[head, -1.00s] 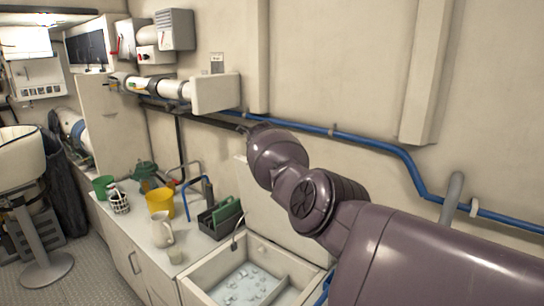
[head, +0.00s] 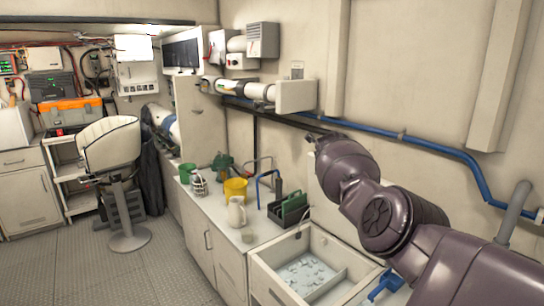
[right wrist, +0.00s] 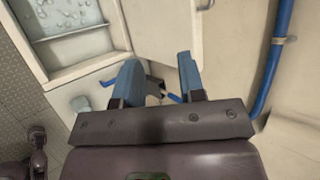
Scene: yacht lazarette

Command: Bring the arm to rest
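My right arm (head: 375,210) comes in from the lower right of the head view, raised and bent beside the wall. Its gripper does not show clearly there. In the right wrist view, my right gripper (right wrist: 160,70) has two blue fingers standing apart with nothing held between them. A blue lever (right wrist: 168,92) and a dark part show beyond the fingers, apparently below them.
An open bin (head: 312,268) with pale pieces inside lies beside my arm. The counter holds a white jug (head: 237,212), a yellow pot (head: 235,190) and a green-and-dark caddy (head: 289,210). A blue pipe (head: 430,145) runs along the wall. A stool (head: 113,150) stands left; floor before it is clear.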

